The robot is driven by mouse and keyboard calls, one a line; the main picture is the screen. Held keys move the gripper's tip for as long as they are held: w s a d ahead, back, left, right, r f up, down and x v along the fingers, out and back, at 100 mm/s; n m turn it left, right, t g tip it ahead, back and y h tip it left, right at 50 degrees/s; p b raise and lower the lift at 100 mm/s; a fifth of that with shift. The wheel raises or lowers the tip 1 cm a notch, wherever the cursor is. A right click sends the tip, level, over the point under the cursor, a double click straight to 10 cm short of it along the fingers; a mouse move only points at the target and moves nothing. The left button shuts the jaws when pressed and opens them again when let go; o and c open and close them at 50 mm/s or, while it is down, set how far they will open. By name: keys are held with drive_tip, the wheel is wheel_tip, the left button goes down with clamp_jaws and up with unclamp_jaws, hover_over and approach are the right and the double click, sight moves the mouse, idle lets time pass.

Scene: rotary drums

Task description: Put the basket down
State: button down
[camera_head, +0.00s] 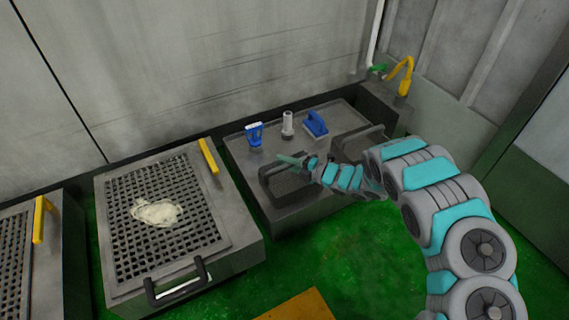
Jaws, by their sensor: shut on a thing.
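A dark basket (269,194) with mesh inside is at the front left of the grey worktop (236,150). My arm reaches in from the right. My gripper (297,162) is at the basket's back right rim and is shut on it. The jaws are small here, and the arm hides part of the basket's right side. I cannot tell whether the basket's underside touches the worktop.
A second dark container (357,141) is behind my arm. A blue brush (254,134), a grey cylinder (288,124) and a blue-handled tool (316,124) stand at the back. Left is a grated unit (125,225) with a pale lump (157,212).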

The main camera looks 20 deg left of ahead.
drive_tip(key=shift+f, duration=0.25)
drive_tip(key=c, duration=0.8)
unclamp_jaws()
drive_tip(key=shift+o, duration=0.2)
drive_tip(key=v, duration=1.2)
drive_tip(key=shift+r, duration=0.1)
